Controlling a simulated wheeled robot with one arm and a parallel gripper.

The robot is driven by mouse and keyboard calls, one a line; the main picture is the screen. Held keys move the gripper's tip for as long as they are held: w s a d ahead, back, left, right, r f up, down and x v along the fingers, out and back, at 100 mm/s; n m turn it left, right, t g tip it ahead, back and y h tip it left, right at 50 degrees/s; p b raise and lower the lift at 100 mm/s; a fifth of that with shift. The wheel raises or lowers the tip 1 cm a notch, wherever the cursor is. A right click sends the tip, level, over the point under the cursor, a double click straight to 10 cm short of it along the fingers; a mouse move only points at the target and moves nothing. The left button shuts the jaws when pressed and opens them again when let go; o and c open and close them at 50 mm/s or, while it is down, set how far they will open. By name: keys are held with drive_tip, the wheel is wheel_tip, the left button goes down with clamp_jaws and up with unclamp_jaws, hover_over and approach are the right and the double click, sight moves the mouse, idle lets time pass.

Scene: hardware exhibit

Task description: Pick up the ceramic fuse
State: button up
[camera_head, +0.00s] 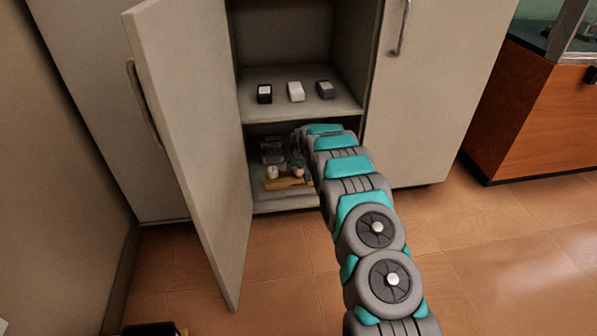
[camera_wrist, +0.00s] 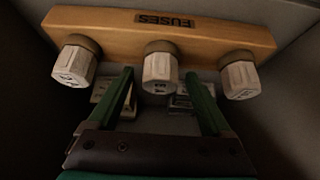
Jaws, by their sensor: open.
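Three white ceramic fuses with tan collars sit in a row on a wooden rack marked "FUSES" (camera_wrist: 215,28), which appears upside down in the wrist view. They are the left fuse (camera_wrist: 73,66), the middle fuse (camera_wrist: 160,70) and the right fuse (camera_wrist: 239,78). My gripper (camera_wrist: 159,76) is open, its two green fingers pointing at the rack, with the middle fuse in line with the gap between the tips. I cannot tell how far apart in depth they are. In the head view the wooden rack (camera_head: 283,184) is on the cabinet's lower shelf, and my arm hides part of it.
The cabinet's left door (camera_head: 190,130) stands open and its right door (camera_head: 425,100) is shut. The upper shelf (camera_head: 300,108) is above my gripper and holds three small boxes. Several grey items (camera_head: 271,150) lie behind the rack. Dark cabinet walls are close on both sides.

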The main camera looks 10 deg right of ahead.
drive_tip(key=shift+c, duration=0.3)
drive_tip(key=shift+w, duration=0.1)
clamp_jaws()
idle(0.4)
